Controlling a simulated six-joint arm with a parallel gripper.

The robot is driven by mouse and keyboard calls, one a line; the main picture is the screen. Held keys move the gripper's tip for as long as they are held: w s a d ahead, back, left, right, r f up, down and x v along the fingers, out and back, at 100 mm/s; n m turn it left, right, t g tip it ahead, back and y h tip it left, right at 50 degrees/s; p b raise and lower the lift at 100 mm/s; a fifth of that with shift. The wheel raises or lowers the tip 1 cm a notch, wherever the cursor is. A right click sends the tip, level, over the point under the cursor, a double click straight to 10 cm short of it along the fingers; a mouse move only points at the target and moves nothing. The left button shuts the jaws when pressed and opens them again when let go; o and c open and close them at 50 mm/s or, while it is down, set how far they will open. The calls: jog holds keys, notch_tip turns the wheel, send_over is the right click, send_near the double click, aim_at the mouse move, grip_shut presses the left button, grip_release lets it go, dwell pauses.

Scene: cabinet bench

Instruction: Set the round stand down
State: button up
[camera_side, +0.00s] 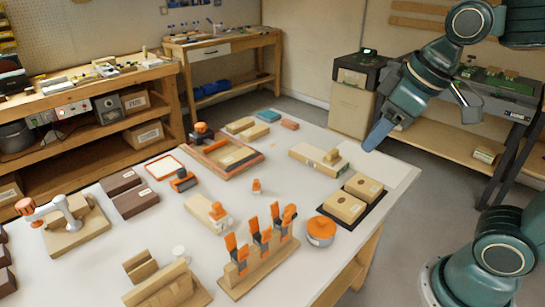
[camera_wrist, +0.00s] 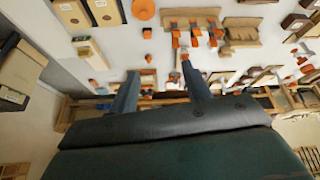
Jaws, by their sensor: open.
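A low round piece with an orange top (camera_side: 321,229), which looks like the round stand, sits flat on the white table near its front edge. It also shows as an orange disc at the top of the wrist view (camera_wrist: 143,9). My gripper (camera_side: 377,136) is raised over the far right part of the table, well away from it. In the wrist view my gripper's two fingers (camera_wrist: 160,84) are spread apart with nothing between them. No stand is held.
A wooden rack with orange-handled clamps (camera_side: 261,250) stands left of the round piece. Two cardboard-coloured boxes on a dark tray (camera_side: 354,199) lie behind it. A long box (camera_side: 318,160) and a wooden frame tray (camera_side: 226,154) are farther back. The right table corner is clear.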

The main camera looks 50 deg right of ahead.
jog(key=s+d+f+m, duration=0.1)
jog(key=s+f+m, duration=0.1)
jog(key=s, duration=0.4)
jog(key=shift+d+f+t, duration=0.3)
jog(key=shift+d, duration=0.1)
jog(key=shift+w, duration=0.1)
dwell(0.8)
